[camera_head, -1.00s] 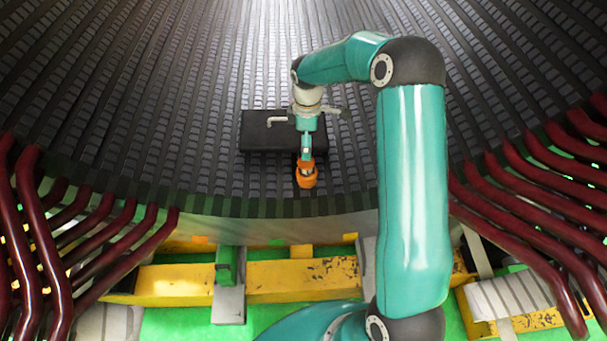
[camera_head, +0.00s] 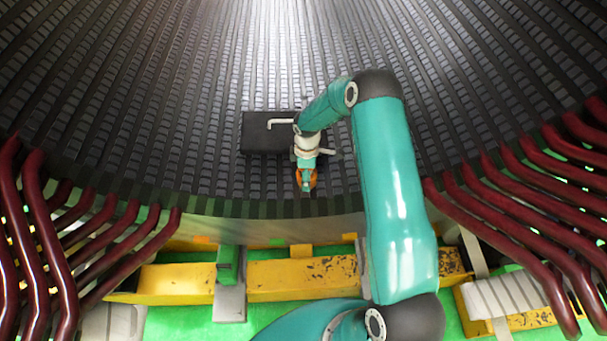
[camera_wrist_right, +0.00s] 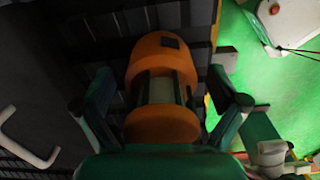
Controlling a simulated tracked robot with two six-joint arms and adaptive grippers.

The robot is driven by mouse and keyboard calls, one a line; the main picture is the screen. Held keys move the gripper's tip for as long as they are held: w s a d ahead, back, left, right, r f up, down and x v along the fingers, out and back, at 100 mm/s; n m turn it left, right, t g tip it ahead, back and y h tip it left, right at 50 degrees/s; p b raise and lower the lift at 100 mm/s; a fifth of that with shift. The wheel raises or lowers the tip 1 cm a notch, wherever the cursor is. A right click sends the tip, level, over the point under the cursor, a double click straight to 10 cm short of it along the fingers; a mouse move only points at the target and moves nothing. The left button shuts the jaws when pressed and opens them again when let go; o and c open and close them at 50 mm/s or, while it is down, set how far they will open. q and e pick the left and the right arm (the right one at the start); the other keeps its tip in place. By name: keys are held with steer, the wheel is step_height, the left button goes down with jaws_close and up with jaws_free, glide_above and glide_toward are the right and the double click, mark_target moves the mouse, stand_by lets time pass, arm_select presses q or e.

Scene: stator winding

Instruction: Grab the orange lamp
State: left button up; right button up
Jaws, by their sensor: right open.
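The orange lamp (camera_head: 313,181) stands on the dark ribbed stator surface near its front edge. In the head view my right gripper (camera_head: 304,187) covers much of it. In the right wrist view the lamp (camera_wrist_right: 161,125) shows an orange top, a pale middle with dark bars and an orange lower part. The open fingers of my right gripper (camera_wrist_right: 163,100) stand on both sides of the lamp, with gaps showing. Whether a finger touches it, I cannot tell. My left gripper is not in view.
A black case (camera_head: 262,137) with a pale handle lies just behind and left of the lamp. Dark red bent bars (camera_head: 480,205) rise at both sides. A yellow beam (camera_head: 300,275) and green floor lie below the stator's front edge.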

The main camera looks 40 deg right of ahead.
steer(key=shift+f, duration=0.25)
steer(key=c, duration=1.2)
steer(key=shift+c, duration=0.9)
steer(key=shift+r, duration=0.2)
